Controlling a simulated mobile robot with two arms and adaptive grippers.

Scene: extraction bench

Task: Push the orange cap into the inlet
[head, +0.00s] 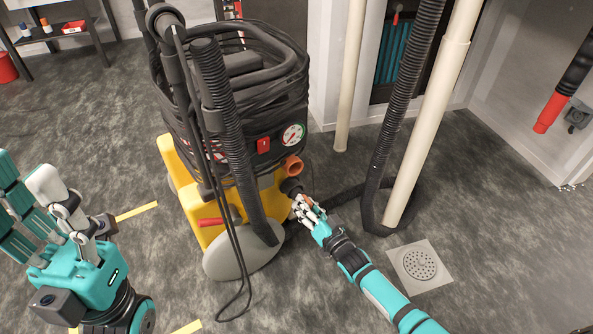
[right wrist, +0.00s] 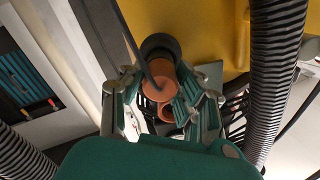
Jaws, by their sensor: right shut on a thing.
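The orange cap (right wrist: 160,76) is between the fingers of my right gripper (right wrist: 157,88), which is shut on it. In the right wrist view the cap lines up with the round black inlet (right wrist: 159,43) on the yellow machine. It touches or overlaps the inlet rim; how deep it sits is hidden. In the head view my right gripper (head: 304,206) is at the machine's lower front right, by the dark inlet (head: 291,187), and its fingers cover most of the cap. My left gripper (head: 35,200) is at the left edge, away from the machine, with its fingers apart and empty.
The yellow and black extraction machine (head: 180,190) stands mid-floor, wound with hose. An orange port (head: 293,165) is just above the inlet. A black hose (head: 374,185) and white pipe (head: 425,120) stand to the right. A floor drain (head: 420,264) lies near my right arm.

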